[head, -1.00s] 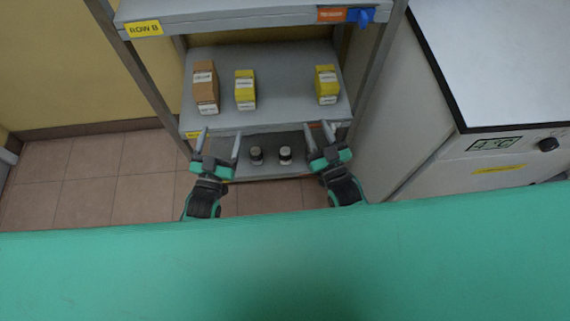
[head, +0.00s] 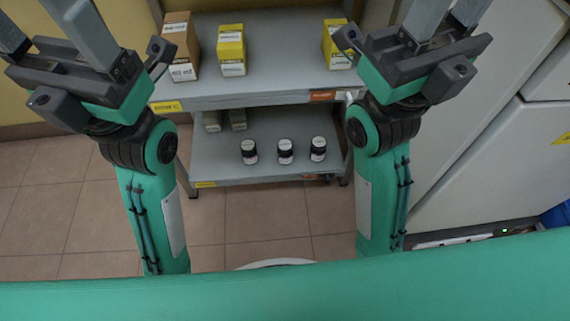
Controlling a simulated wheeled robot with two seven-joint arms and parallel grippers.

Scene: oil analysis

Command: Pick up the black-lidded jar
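Three small dark jars stand upright in a row on the lower shelf (head: 215,168): a left jar (head: 249,152), a middle jar (head: 285,152) and a right jar (head: 318,150). Each has a pale label on its front and a pale patch on top. Their lids look dark, and I cannot tell which one is the black-lidded jar. My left gripper (head: 42,20) is open and empty at the upper left. My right gripper (head: 447,14) is open and empty at the upper right, its fingertips cut off by the top edge. Both are apart from the jars.
The upper shelf (head: 280,80) holds a brown box (head: 181,48) and two yellow boxes, one left (head: 231,50) and one right (head: 337,45). Small boxes (head: 225,120) stand at the back left of the lower shelf. A white cabinet (head: 480,150) is at the right.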

